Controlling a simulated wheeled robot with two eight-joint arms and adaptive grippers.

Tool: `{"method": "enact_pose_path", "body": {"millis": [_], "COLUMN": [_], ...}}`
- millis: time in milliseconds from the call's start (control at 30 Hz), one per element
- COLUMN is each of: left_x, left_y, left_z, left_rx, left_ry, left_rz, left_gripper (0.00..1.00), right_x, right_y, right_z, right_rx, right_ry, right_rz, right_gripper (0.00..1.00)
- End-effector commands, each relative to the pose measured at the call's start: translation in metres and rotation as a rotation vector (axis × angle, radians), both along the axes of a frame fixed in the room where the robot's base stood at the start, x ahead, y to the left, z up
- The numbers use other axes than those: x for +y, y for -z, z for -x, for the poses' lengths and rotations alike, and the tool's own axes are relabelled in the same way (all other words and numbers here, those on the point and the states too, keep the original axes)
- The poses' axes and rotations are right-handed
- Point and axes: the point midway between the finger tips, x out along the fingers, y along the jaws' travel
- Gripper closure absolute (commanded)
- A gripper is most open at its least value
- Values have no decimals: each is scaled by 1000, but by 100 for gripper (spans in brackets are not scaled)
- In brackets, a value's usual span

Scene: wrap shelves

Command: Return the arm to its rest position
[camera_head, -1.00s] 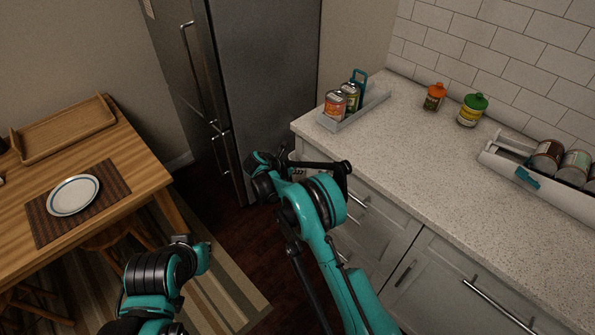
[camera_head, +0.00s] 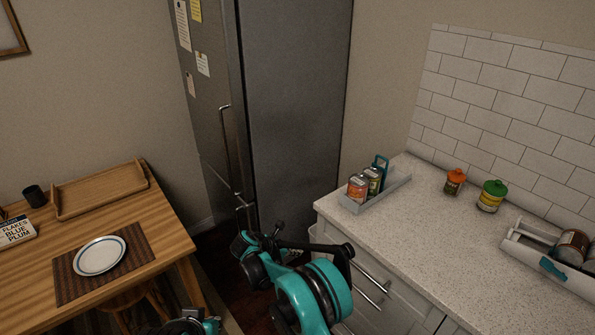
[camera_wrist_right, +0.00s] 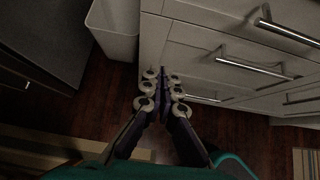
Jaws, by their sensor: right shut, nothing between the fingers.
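My right arm comes in from the bottom of the head view, and its wrist is bent in front of the counter's left end and the fridge. My right gripper (camera_wrist_right: 165,78) shows in the right wrist view, with its fingers together and nothing between them. It hangs over the dark floor beside the drawer fronts, apart from them. In the head view the gripper is small and partly hidden behind the wrist. Only a small piece of my left arm shows at the bottom edge, and its gripper is out of the picture.
The counter (camera_head: 430,235) bears a grey tray (camera_head: 399,187) with cans, two lidded jars and another can holder (camera_head: 559,270). The fridge (camera_head: 292,110) stands behind. The wooden table (camera_head: 150,215) on the left holds a plate (camera_head: 99,256) and tray. A pale bin (camera_wrist_right: 115,22) stands beside the drawers.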

Motion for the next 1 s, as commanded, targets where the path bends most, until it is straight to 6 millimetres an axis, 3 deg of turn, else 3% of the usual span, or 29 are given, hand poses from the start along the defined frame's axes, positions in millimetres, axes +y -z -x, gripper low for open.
{"method": "enact_pose_path", "body": {"millis": [167,267,467,700,1000], "left_x": [0,0,0,0,0], "left_y": [0,0,0,0,0], "left_z": [0,0,0,0,0], "left_rx": [0,0,0,0,0], "left_ry": [0,0,0,0,0], "left_rz": [0,0,0,0,0], "left_gripper": [100,100,100,100,100], "right_x": [-12,-31,-76,-124,-162], "right_y": [-21,-52,-120,-179,-208], "right_z": [3,12,52,125,237], "right_rx": [-31,-83,-222,-384,-577], "right_ry": [48,131,372,702,1164], "right_rz": [-59,-158,-428,-748,-1134], "right_gripper": [100,100,100,100,100]}}
